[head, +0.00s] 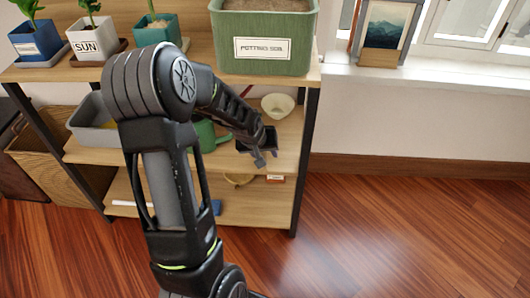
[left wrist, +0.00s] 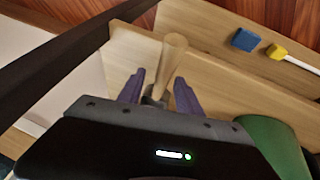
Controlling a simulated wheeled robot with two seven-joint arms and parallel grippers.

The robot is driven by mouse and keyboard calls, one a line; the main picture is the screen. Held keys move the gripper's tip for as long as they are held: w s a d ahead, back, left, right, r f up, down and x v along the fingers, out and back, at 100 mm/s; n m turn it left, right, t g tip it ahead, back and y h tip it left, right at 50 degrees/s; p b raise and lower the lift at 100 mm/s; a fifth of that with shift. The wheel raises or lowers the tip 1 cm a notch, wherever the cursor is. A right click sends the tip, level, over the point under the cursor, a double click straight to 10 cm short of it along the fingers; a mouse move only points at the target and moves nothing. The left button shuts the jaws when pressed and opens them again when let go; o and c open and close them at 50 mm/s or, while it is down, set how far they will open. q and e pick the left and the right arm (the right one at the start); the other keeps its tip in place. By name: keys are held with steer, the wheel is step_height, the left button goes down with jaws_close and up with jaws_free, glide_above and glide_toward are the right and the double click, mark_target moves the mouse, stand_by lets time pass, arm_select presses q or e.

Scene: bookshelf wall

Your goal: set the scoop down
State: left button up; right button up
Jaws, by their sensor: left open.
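The scoop shows in the left wrist view as a tan wooden handle (left wrist: 172,62) with a small grey part at its near end. It lies between the two purple-grey fingers of my left gripper (left wrist: 158,92), at the middle shelf. The fingers are apart, one on each side, and I cannot tell whether either touches it. In the head view my left gripper (head: 264,160) is at the front right of the middle shelf (head: 288,148); the scoop cannot be made out there. My right gripper is in neither view.
A green watering can (head: 205,135) and cream bowl (head: 278,105) stand close by on the middle shelf. A grey bin (head: 92,128) is left. The potting soil box (head: 262,45) and potted plants stand above. A blue item (head: 215,207) lies below. Floor at right is clear.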

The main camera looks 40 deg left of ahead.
arm_select(q)
steer(key=shift+s+r+p, duration=0.1)
steer(key=shift+r+p, duration=0.2)
steer(key=shift+r, duration=0.2)
steer(key=p+v, duration=0.3)
steer(key=v, duration=0.8)
steer(key=shift+s, duration=0.2)
steer(key=shift+r, duration=0.1)
